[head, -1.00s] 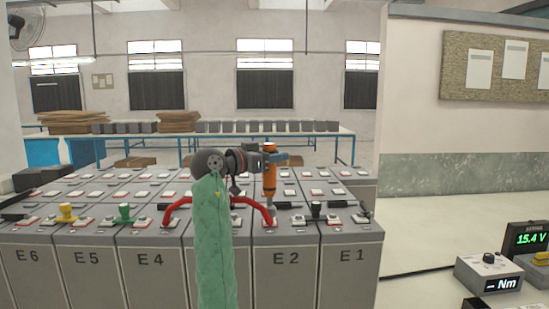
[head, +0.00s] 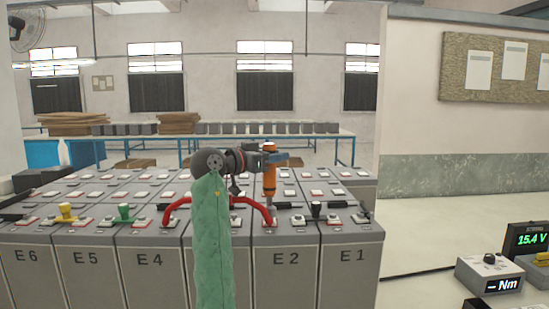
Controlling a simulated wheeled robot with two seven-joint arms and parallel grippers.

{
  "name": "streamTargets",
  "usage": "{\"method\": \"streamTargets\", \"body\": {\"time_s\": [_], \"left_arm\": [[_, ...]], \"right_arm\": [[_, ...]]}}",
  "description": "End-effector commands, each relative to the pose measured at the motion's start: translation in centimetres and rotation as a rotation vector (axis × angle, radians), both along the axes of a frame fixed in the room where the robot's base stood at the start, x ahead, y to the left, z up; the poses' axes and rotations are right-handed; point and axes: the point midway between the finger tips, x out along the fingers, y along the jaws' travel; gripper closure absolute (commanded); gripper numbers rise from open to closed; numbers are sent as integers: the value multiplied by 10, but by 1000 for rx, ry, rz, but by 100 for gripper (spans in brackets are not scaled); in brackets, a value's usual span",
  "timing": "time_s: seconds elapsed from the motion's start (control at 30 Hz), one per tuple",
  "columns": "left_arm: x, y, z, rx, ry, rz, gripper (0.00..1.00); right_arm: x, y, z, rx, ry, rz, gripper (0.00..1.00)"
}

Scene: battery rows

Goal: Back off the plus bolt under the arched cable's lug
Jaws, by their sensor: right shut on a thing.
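The arched red cable (head: 262,208) spans from the cell left of my arm to the cell marked E2 (head: 286,258). My right gripper (head: 271,160) is shut on an orange tool (head: 269,182) with a dark lower end. The tool stands upright over the right end of the red cable, at the lug on E2. The plus bolt is hidden under the tool's tip, and I cannot tell whether the tip is seated on it. My right arm hides the middle of the cable and the cell between E4 and E2. My left gripper is not in view.
Battery cells fill the front, with yellow (head: 66,211) and green (head: 124,212) pieces on the left cells and a black upright piece (head: 316,209) by E1. A meter reading 15.4 V (head: 531,239) and a box marked Nm (head: 490,274) stand at the right.

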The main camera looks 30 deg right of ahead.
Motion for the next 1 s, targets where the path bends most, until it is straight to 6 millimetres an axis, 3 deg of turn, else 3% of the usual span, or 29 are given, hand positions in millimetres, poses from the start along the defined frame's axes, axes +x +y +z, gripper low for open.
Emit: {"method": "streamTargets", "body": {"time_s": [1.0], "left_arm": [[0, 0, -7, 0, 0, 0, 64]], "right_arm": [[0, 1, 0, 0, -1, 1, 100]]}}
